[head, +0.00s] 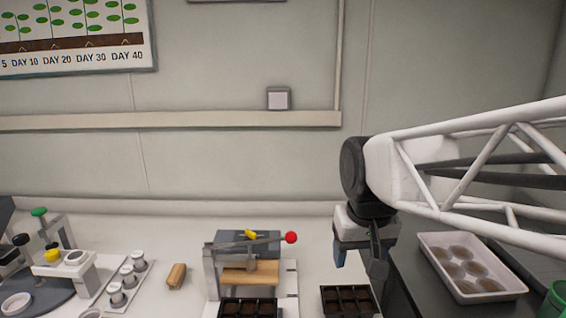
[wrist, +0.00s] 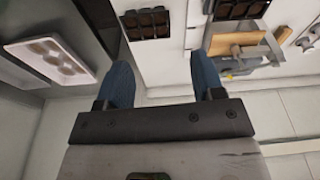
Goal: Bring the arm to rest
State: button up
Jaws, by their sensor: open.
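My gripper (head: 357,264) hangs from the white lattice arm at the right of the head view, pointing down above the right end of the white bench. In the wrist view my gripper (wrist: 164,88) shows two blue fingers set wide apart with nothing between them. It is open and empty. A dark seedling tray (head: 349,301) lies below it on the bench, and the tray also shows beyond the fingers in the wrist view (wrist: 147,22). I cannot tell the exact height of the fingers above the bench.
A press with a red-knobbed lever (head: 291,237) stands left of my gripper, with another dark tray (head: 248,309) before it. A white tray of brown discs (head: 470,268) lies on the dark surface at right. A wooden block (head: 176,276) and small cups (head: 127,274) are further left.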

jog(key=s+d+f, duration=0.2)
jog(key=s+f, duration=0.1)
jog(key=s, duration=0.2)
jog(key=s+d+f+m, duration=0.1)
jog(key=s+d+f, duration=0.2)
jog(key=s, duration=0.3)
jog(key=shift+d+f+t, duration=0.15)
jog(key=shift+f+t, duration=0.15)
jog(key=shift+f, duration=0.3)
